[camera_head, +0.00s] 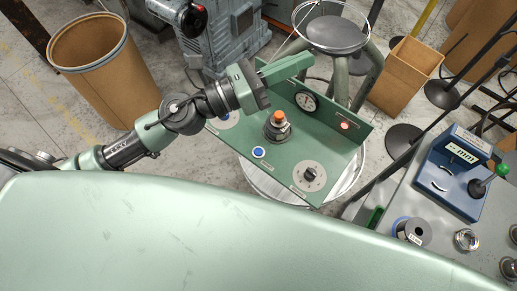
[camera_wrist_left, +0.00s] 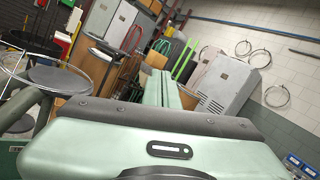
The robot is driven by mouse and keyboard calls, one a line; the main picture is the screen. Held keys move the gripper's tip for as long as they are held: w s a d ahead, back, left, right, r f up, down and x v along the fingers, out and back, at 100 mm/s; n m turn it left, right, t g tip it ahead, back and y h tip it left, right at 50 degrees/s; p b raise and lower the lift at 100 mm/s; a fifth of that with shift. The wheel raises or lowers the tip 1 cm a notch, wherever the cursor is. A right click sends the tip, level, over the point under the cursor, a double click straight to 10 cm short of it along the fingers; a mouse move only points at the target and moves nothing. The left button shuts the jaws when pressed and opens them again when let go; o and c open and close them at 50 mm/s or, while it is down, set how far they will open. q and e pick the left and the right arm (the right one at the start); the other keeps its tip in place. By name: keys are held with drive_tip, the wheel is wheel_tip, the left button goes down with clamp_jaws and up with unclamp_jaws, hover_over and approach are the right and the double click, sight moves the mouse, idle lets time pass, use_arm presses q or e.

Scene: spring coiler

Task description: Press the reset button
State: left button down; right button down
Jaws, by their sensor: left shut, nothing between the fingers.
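A green control panel (camera_head: 240,137) stands near the middle of the head view. On it are a blue button (camera_head: 259,152) in a white ring, an orange-topped knob (camera_head: 279,117), a black dial knob (camera_head: 309,174), a round gauge (camera_head: 306,101) and a lit red lamp (camera_head: 345,126). Their labels are too small to read, so I cannot tell which is marked reset. My left gripper (camera_head: 308,60) is shut and empty, above the panel's far edge, pointing right and apart from the buttons. Its closed fingers also show in the left wrist view (camera_wrist_left: 162,74). My right gripper is not visible.
A round stool (camera_head: 334,33) stands behind the panel. A blue device (camera_head: 452,177) with a lever and a spool (camera_head: 414,231) sit on a grey bench at right. A brown bin (camera_head: 95,62) stands at left, and a wooden box (camera_head: 405,77) behind right.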

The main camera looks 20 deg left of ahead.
use_arm(q)
drive_tip(key=s+d+f+m+g, duration=0.1)
drive_tip(key=s+f+m+g, duration=0.3)
drive_tip(key=f+m+g, duration=0.55)
drive_tip(key=s+a+f+m+g+y, duration=0.1)
drive_tip(key=a+f+m+y, duration=0.5)
drive_tip(key=a+f+m, duration=0.2)
drive_tip(key=shift+f+y, duration=0.4)
drive_tip(key=shift+f, duration=0.05)
drive_tip(key=shift+s, duration=0.1)
drive_tip(key=b, duration=0.5)
hover_over(255, 151)
wheel_tip(255, 151, down, 8)
drive_tip(key=shift+r, duration=0.1)
drive_tip(key=shift+f+b, duration=0.5)
drive_tip(key=shift+f+b, duration=0.4)
drive_tip(key=shift+b, duration=0.35)
